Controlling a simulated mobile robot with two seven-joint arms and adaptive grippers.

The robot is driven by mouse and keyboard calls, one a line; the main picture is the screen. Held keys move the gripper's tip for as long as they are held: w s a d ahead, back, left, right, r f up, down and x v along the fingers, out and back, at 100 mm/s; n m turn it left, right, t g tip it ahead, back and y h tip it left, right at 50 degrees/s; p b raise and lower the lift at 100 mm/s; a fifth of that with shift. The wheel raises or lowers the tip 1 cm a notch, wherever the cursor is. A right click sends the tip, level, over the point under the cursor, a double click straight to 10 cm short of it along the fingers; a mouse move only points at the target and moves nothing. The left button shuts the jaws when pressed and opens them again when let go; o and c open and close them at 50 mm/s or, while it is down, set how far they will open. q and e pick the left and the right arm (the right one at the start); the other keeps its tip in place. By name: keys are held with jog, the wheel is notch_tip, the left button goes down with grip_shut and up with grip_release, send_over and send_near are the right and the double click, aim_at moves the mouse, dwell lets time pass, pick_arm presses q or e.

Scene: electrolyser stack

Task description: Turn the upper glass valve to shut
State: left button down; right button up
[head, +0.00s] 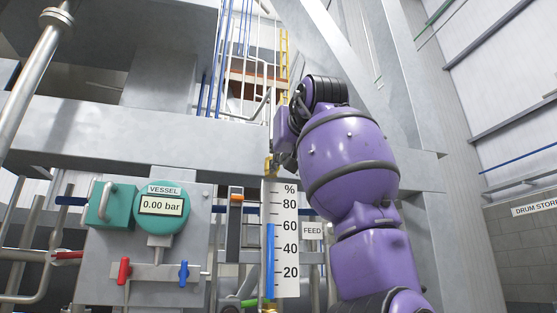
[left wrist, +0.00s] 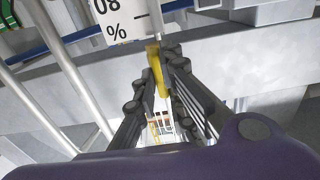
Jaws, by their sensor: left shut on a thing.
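The glass level gauge has a white percent scale (head: 286,240) with a blue column at its left edge; its top also shows upside down in the left wrist view (left wrist: 125,22). The yellow handle of the upper glass valve (head: 270,167) sits at the top of the gauge. My left gripper (head: 278,158) is at that handle, mostly hidden behind my purple arm. In the left wrist view the fingers (left wrist: 160,70) are shut on the yellow handle (left wrist: 155,66), which stands roughly in line with the gauge. The right gripper is out of view.
Left of the gauge, a grey panel carries a VESSEL display (head: 161,206) reading 0.00 bar, a red lever (head: 124,270) and a blue lever (head: 184,273). A FEED label (head: 312,230) is just right of the scale. A large grey beam (head: 130,140) runs behind the gripper.

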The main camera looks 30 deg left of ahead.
pick_arm(q)
jog(key=m, duration=0.4)
jog(key=shift+m, duration=0.4)
jog(key=m, duration=0.4)
jog(key=shift+m, duration=0.3)
jog(key=m, duration=0.4)
